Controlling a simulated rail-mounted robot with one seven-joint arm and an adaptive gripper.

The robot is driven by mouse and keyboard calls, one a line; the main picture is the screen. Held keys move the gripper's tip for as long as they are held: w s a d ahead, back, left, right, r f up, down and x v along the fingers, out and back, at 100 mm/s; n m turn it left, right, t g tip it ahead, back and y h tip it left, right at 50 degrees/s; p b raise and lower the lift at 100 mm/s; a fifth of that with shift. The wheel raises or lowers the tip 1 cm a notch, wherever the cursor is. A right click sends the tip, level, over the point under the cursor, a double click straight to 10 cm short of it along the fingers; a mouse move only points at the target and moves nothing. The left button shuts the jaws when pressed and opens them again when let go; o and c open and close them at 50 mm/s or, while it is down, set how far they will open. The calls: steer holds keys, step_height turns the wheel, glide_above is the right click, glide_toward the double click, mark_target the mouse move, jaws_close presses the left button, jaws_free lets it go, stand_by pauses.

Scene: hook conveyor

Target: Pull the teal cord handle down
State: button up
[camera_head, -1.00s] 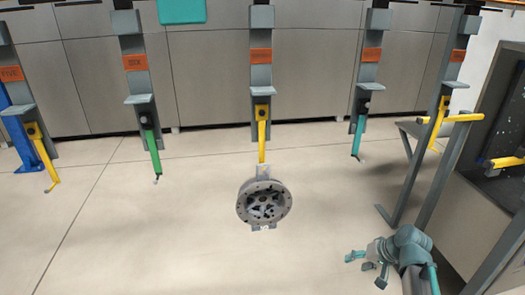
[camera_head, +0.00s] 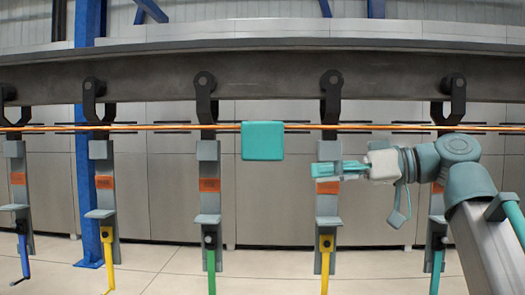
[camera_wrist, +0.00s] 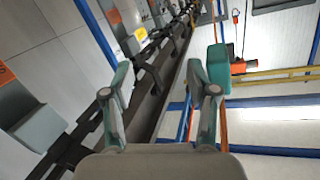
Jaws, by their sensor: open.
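The teal cord handle (camera_head: 263,141) is a flat block at the orange cord (camera_head: 370,127), which runs level across the head view. My gripper (camera_head: 322,170) is open and points left, to the right of the handle and slightly lower in the picture, with a gap between them. It appears empty. How far apart they are in depth, I cannot tell. In the wrist view my two fingers (camera_wrist: 162,80) stand wide apart.
A dark overhead beam (camera_head: 265,85) carries several hanging hooks with grey plates and orange labels. One hanger (camera_head: 328,205) with a yellow lower rod is right by my gripper. A blue post (camera_head: 86,215) stands at left. Grey cabinets line the back.

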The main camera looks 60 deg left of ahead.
mark_target(262, 138)
steer(key=s+d+r+n+g+h, duration=0.3)
steer(key=s+d+r+n+g, duration=0.1)
steer(key=r+n, duration=0.3)
steer(key=p+x, duration=0.1)
steer(key=x, duration=0.4)
steer(key=p+x, duration=0.2)
steer(key=x, duration=0.3)
steer(key=shift+w+a+f, duration=0.1)
steer(key=shift+w+a, duration=0.05)
steer(key=shift+a, duration=0.2)
jaws_close()
